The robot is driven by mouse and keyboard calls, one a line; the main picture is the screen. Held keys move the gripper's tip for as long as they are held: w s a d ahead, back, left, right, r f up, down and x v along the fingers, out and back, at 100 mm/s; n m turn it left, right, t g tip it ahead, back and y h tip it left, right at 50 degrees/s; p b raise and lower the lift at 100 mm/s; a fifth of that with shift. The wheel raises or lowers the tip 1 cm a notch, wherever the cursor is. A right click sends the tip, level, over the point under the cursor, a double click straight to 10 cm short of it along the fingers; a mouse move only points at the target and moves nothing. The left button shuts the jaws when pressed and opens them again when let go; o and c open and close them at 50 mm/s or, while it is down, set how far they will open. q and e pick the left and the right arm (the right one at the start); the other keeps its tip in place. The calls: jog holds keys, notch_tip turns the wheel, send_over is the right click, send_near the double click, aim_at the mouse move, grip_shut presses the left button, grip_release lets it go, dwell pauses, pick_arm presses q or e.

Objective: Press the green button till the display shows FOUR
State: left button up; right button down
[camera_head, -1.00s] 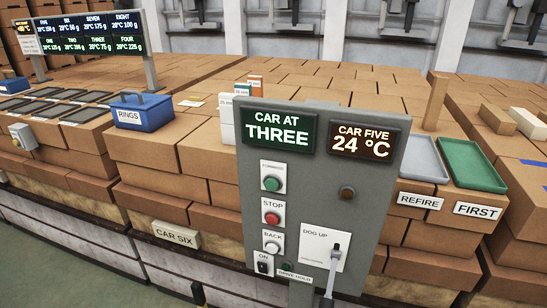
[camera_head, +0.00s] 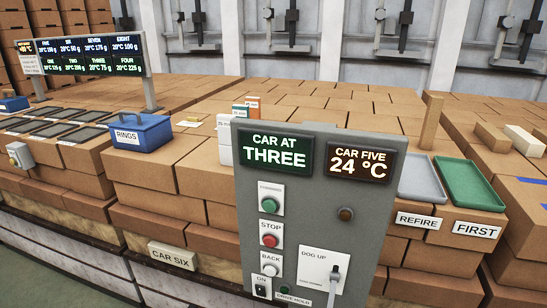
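The green button (camera_head: 269,205) is on the grey control panel (camera_head: 311,190), on a white plate whose small label I cannot read. Below the green button are a red STOP button (camera_head: 269,240) and a white BACK button (camera_head: 270,270). Neither of my grippers is in view, and nothing touches the green button.
An ON switch (camera_head: 261,291) and a DOG UP lever (camera_head: 333,278) are low on the panel. Behind are brick stacks, a blue RINGS box (camera_head: 141,132), a grey REFIRE tray (camera_head: 422,178) and a green FIRST tray (camera_head: 469,183). A CAR SIX sign (camera_head: 173,255) is at left.

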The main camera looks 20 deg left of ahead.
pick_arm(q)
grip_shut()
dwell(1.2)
